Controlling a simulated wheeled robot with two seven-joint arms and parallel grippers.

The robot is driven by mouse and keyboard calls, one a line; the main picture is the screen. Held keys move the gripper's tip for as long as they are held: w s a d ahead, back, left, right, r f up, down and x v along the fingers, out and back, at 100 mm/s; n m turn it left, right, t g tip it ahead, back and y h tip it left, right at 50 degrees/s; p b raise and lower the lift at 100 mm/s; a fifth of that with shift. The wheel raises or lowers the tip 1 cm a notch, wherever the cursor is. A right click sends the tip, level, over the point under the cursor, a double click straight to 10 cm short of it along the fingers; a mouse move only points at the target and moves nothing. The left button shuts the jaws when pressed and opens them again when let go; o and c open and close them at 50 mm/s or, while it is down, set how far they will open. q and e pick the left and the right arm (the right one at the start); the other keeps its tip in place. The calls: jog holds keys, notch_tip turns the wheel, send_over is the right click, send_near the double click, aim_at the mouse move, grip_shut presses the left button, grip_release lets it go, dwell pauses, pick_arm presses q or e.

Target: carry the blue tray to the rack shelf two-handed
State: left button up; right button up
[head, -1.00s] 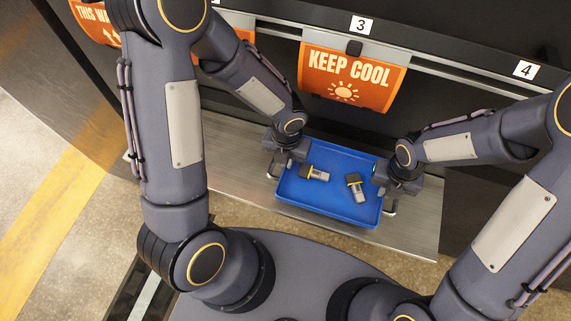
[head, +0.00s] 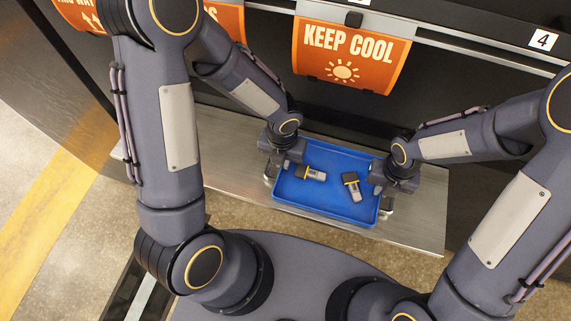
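The blue tray (head: 325,207) is in the middle of the head view, over the metal shelf surface. The tray looks roughly level. I cannot tell whether it touches the metal surface.
The metal shelf surface (head: 415,228) has bare room left and right of the tray. Behind it is a dark rack front with a rail and an orange "KEEP COOL" sign (head: 352,50). A number 4 label (head: 543,40) is at the upper right. Speckled floor lies in front.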

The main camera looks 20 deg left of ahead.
pick_arm(q)
jog(key=o, duration=0.3)
jog(key=shift+r, duration=0.1)
pick_arm(e)
jog(key=o, duration=0.3)
jog(key=shift+r, duration=0.15)
